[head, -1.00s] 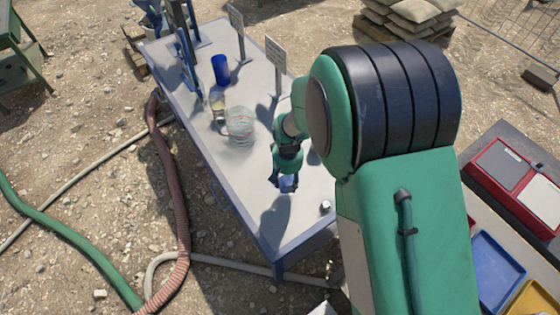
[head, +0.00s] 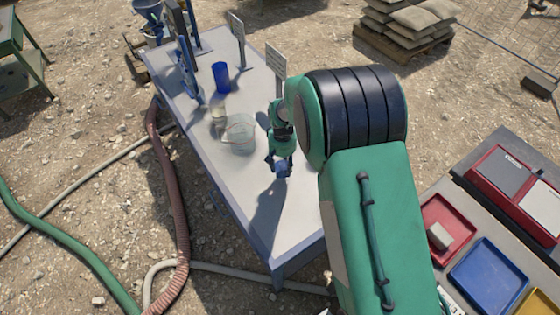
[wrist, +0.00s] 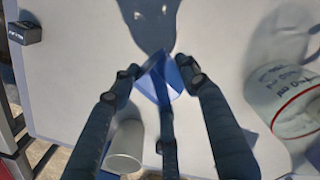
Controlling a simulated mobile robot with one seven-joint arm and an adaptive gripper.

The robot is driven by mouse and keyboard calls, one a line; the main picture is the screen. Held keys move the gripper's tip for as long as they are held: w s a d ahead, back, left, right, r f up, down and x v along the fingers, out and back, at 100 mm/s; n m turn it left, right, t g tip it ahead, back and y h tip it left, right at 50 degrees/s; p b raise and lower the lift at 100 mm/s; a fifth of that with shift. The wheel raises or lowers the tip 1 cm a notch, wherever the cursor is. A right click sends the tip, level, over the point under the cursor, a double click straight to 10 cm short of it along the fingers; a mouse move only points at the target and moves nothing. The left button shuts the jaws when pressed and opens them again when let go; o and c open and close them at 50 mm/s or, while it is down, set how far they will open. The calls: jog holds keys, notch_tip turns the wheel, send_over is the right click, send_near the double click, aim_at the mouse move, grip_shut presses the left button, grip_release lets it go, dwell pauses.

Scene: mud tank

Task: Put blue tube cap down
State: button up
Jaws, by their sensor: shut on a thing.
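The blue tube cap (wrist: 160,80) is between the fingertips of my gripper (wrist: 160,72) in the wrist view. My gripper (head: 280,168) is shut on it. In the head view the cap (head: 281,170) shows as a small blue patch at the fingertips, over the right side of the grey table (head: 290,225). A dark shadow of my arm falls on the table beside it. I cannot tell whether the cap touches the table top.
A clear glass beaker (head: 239,134) stands left of my gripper, and it also shows in the wrist view (wrist: 290,92). A blue cup (head: 221,77) stands farther back. A small black block (wrist: 25,33) and a grey cylinder (wrist: 125,146) show in the wrist view. The table's near end is clear.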

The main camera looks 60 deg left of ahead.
aim_at(280, 161)
jog(key=shift+w+a+f, duration=0.1)
jog(key=shift+w+a, duration=0.3)
jog(key=shift+a, duration=0.45)
jog(key=shift+w+a+f, duration=0.1)
jog(key=shift+w+a, duration=0.25)
jog(key=shift+a, duration=0.45)
jog(key=shift+w+a+f, duration=0.1)
jog(key=shift+w+a, duration=0.3)
jog(key=shift+a, duration=0.45)
jog(key=shift+f, duration=1.7)
jog(key=shift+f, duration=0.1)
jog(key=o, duration=1.2)
jog(key=shift+c, duration=0.2)
notch_tip(280, 161, up, 12)
